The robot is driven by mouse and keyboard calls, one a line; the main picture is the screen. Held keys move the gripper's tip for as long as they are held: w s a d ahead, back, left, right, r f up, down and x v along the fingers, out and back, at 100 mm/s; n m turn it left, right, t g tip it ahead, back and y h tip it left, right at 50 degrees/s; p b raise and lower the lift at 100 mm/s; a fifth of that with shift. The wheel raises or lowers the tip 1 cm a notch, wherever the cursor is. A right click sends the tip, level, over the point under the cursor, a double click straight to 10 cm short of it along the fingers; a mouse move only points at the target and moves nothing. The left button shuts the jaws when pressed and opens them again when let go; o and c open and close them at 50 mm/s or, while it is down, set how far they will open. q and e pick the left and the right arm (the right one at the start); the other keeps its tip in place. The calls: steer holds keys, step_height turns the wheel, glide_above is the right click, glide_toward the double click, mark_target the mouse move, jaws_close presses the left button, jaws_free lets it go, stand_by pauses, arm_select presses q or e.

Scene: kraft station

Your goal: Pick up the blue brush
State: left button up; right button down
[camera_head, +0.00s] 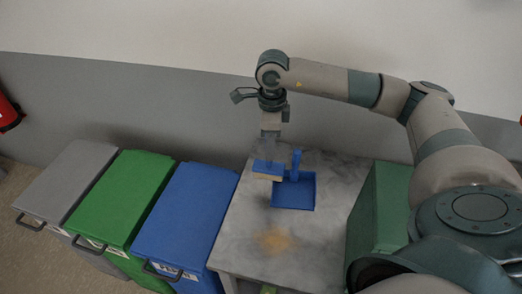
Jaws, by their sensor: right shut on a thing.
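The blue brush (266,167), with pale bristles along its lower edge, is at the back left part of the grey table. My right gripper (271,137) comes down from above and is shut on the brush. Its fingertips and the grip point are small and hard to make out. I cannot tell whether the bristles touch the surface below. My left gripper is not in view.
A blue dustpan (295,196) lies on the grey table (240,235), just right of the brush. A brownish patch (275,240) is nearer the front. Blue (190,210), green (125,195) and grey (68,180) bins stand left; a green box (380,205) is right.

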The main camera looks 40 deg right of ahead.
steer(key=s+r+b, duration=0.1)
steer(key=s+r, duration=0.2)
steer(key=s, duration=0.2)
steer(key=shift+s+r+b, duration=0.25)
steer(key=shift+s+b, duration=0.1)
steer(key=s+a+f+n, duration=0.1)
steer(key=a+f+n, duration=0.1)
steer(key=a+n, duration=1.4)
steer(key=n, duration=0.9)
steer(key=shift+s+f+n, duration=0.2)
steer(key=shift+f+n, duration=0.1)
